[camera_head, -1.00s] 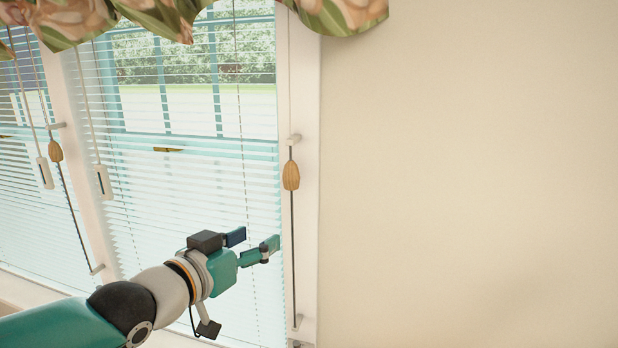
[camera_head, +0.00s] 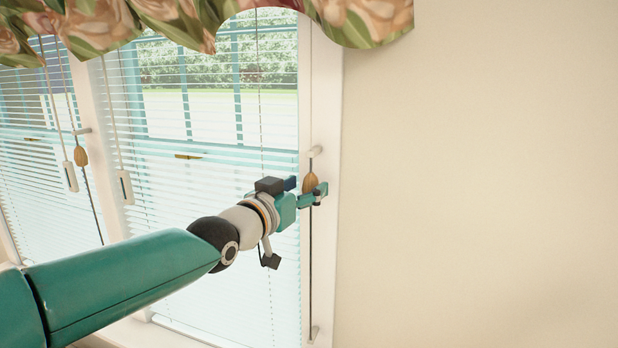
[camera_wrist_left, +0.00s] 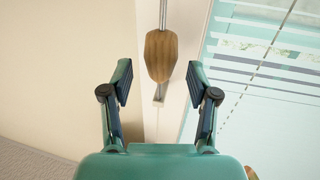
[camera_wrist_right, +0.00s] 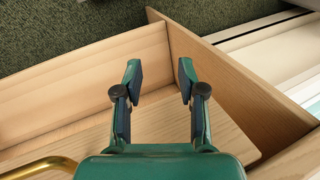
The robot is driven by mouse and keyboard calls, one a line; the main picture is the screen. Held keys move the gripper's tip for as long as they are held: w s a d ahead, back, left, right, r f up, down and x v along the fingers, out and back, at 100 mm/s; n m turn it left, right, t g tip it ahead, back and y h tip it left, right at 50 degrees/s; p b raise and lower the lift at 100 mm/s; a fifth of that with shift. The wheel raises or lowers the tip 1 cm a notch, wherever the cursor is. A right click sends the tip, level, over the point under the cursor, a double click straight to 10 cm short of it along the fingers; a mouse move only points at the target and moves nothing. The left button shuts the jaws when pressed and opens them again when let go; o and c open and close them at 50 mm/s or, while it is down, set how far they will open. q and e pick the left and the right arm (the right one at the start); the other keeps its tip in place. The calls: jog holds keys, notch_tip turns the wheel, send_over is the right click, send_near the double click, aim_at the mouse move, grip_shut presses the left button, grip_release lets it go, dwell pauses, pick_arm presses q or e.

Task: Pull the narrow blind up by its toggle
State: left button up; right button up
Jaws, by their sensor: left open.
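A wooden toggle (camera_head: 310,180) sits on a thin upright cord along the right window frame. In the left wrist view the toggle (camera_wrist_left: 160,57) hangs between and slightly beyond my fingertips, touching neither. My left gripper (camera_head: 309,189) is open at the toggle's height; in the head view its fingers partly cover the toggle. The blind (camera_head: 215,165) beside that frame is lowered over the window. A second wooden toggle (camera_head: 81,156) hangs by the blind (camera_head: 28,135) farther left. I cannot tell which blind is narrower. My right gripper (camera_wrist_right: 159,76) is open and empty.
White cord pulls (camera_head: 70,176) hang between the windows. A floral valance (camera_head: 370,22) crosses the top. Bare wall (camera_head: 480,180) lies to the right. Below my right gripper are light wooden panels (camera_wrist_right: 90,85) and a brass bar (camera_wrist_right: 40,165).

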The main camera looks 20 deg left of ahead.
pick_arm(q)
jog(key=shift+p+x, duration=0.4)
jog(key=shift+x, duration=1.1)
pick_arm(e)
jog(key=shift+r, duration=0.6)
pick_arm(q)
grip_shut()
